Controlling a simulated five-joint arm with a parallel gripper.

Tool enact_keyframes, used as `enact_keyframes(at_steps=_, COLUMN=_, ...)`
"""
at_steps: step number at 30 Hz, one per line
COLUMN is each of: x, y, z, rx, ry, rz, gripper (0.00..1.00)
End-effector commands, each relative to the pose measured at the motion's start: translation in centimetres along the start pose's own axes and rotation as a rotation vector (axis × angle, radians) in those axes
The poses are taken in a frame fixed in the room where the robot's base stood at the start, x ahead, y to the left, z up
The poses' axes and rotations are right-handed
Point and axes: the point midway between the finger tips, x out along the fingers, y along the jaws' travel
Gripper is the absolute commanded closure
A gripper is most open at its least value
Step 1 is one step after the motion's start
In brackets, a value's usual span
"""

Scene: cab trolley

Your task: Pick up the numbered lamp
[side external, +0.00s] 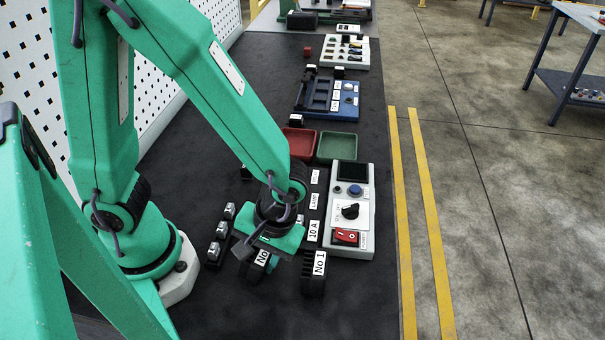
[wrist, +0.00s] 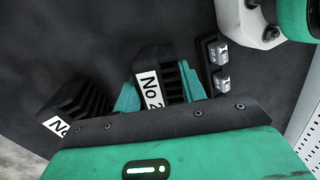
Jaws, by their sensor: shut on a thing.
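My gripper (wrist: 160,92) is shut on a black ribbed block with a white "No 2" label (wrist: 150,89), with one green finger on each side of it. In the side external view my gripper (side external: 263,262) points down over the dark bench, and the held block (side external: 260,257) shows only partly beneath it. I cannot tell whether the block is clear of the bench. A second black ribbed block labelled "No 1" (side external: 314,270) stands apart to the right. It also shows at the left in the wrist view (wrist: 88,100), its label partly cut off.
Small labelled blocks (side external: 216,247) stand left of my gripper. Labelled pieces, one marked "10 A" (side external: 314,231), line the left of a grey control box (side external: 364,206). Red (side external: 299,142) and green (side external: 338,147) trays lie behind. The bench front is clear.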

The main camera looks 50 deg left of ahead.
Motion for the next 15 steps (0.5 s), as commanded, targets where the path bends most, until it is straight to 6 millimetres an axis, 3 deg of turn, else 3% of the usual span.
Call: enact_keyframes(at_steps=15, x=-5.4, y=-1.6, z=0.5, rx=0.000, ry=0.002, rz=0.006, gripper=0.93)
